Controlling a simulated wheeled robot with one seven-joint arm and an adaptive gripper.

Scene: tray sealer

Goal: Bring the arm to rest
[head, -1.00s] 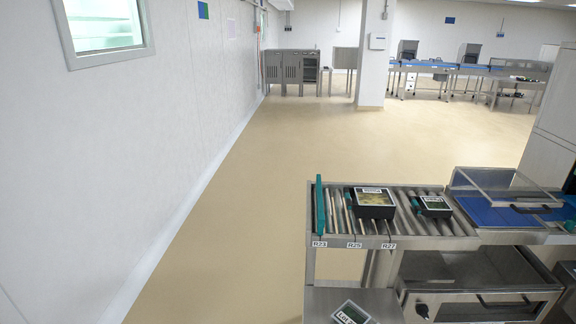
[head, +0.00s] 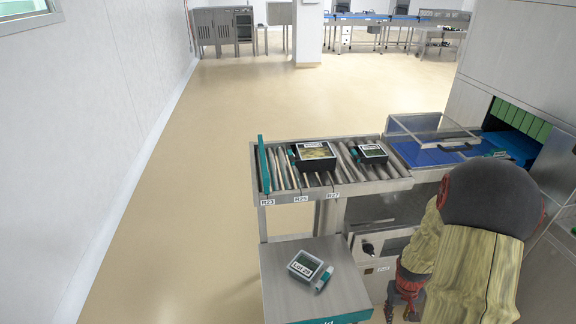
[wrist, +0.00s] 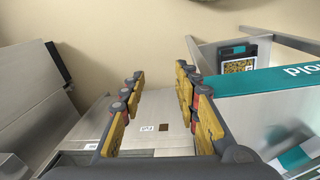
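My arm reaches into the head view at the lower right, with a dark rounded joint and a yellowish, wood-grained link. My gripper (head: 402,300) hangs at the low end of the arm, in front of the steel cabinet and to the right of the small side table. In the wrist view my gripper (wrist: 162,92) has its two yellow-padded fingers spread wide apart. Nothing is held between them. A pale panel with a small label and a brown square shows beyond the fingers.
A roller conveyor (head: 283,176) carries a black tray (head: 316,153) and a smaller pack (head: 371,152). The side table (head: 335,291) holds a "Lot" labelled device (head: 308,265) near my gripper. A steel cabinet (head: 369,247) stands close behind. Open floor (head: 190,200) lies left.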

